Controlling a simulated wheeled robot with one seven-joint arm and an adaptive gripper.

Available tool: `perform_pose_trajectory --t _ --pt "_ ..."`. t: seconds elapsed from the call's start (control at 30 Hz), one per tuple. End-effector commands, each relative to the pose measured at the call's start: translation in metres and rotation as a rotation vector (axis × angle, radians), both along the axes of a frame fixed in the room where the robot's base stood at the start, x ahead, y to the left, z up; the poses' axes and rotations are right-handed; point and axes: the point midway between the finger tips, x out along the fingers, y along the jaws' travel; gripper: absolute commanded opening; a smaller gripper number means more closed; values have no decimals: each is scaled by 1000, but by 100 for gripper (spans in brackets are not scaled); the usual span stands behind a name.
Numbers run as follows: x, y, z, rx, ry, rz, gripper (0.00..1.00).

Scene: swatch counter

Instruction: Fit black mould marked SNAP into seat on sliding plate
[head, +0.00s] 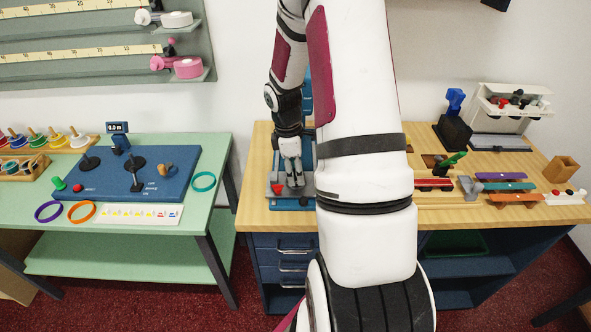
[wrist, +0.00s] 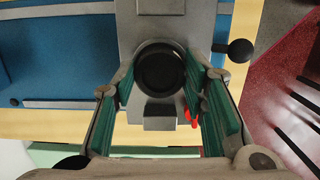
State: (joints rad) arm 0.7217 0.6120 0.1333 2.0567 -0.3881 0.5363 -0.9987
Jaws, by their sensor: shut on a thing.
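My gripper (wrist: 161,78) points down, its green-padded fingers shut on a round black piece, the black mould (wrist: 160,70). No SNAP marking is readable on it. Beneath it is a grey plate (wrist: 150,20), likely the sliding plate. The mould covers the plate's middle, so the seat is hidden, and I cannot tell whether the mould touches the plate. In the head view my gripper (head: 293,182) is low over a blue and grey device (head: 290,203) at the left of the wooden bench; the mould cannot be made out there.
A black ball knob (wrist: 240,50) on a rod sticks out beside the plate. A red part (wrist: 190,118) shows by the right finger. On the wooden bench (head: 255,170), tools and coloured bars (head: 502,187) lie at the right. A green table (head: 212,160) stands left, across a gap.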

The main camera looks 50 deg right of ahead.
Motion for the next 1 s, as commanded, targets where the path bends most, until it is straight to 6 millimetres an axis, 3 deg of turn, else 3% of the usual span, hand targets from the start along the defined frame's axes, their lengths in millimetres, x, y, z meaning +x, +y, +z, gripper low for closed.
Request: perform_pose_trajectory --t 0.47,0.5,0.6,1.0 --pt "0 0 -5 0 0 0 4" --pt "0 0 -6 0 0 0 42" --pt "0 0 -5 0 0 0 63" --pt "1 0 0 -2 -1 -1 63"
